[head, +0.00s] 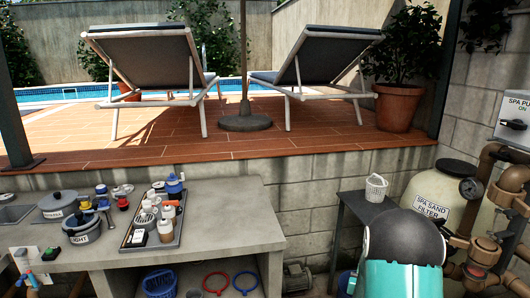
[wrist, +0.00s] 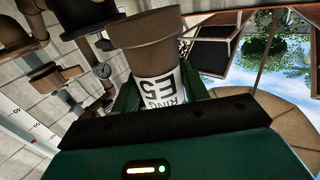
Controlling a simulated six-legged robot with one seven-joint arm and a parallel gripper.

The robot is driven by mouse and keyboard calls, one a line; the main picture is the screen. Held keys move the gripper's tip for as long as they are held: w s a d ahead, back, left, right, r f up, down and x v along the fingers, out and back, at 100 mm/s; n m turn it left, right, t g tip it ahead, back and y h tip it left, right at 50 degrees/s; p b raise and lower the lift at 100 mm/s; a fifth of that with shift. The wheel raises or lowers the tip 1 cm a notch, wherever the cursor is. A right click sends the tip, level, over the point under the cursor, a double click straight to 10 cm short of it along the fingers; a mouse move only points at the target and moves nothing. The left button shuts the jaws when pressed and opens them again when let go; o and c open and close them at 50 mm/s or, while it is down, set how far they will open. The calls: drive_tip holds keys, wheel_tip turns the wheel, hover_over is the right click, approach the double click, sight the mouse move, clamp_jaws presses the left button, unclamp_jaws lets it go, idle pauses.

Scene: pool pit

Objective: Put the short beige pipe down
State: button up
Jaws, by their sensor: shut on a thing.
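The short beige pipe (wrist: 148,40) is in the wrist view, upper middle, with a wider collar at its end and a white label reading "RING E5" (wrist: 162,90). My gripper (wrist: 158,92) is shut on it, with green fingers on both sides of the label. In the head view my teal and black arm is at the lower right, and neither the pipe nor the fingertips can be made out there.
A concrete counter (head: 236,222) on the left holds a grey tray (head: 137,243) of bottles and two lidded pots. A dark side table (head: 352,206) carries a white basket (head: 376,188). The sand filter (head: 430,188) and brown pipework (head: 489,245) stand close on the right.

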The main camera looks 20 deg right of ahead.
drive_tip(key=w+a+f+n+t+y, duration=0.1)
drive_tip(key=a+y, duration=0.3)
drive_tip(key=a, duration=0.7)
drive_tip(key=w+a+f+n+t+y, duration=0.1)
drive_tip(key=w+a+f+n+y, duration=0.2)
drive_tip(key=a, duration=0.8)
drive_tip(key=w+a+f+n+t+y, duration=0.2)
drive_tip(key=w+a+f+n+y, duration=0.2)
drive_tip(key=a, duration=0.8)
drive_tip(key=shift+w+f+y, duration=0.2)
drive_tip(key=shift+y, duration=0.1)
drive_tip(key=shift+d, duration=0.1)
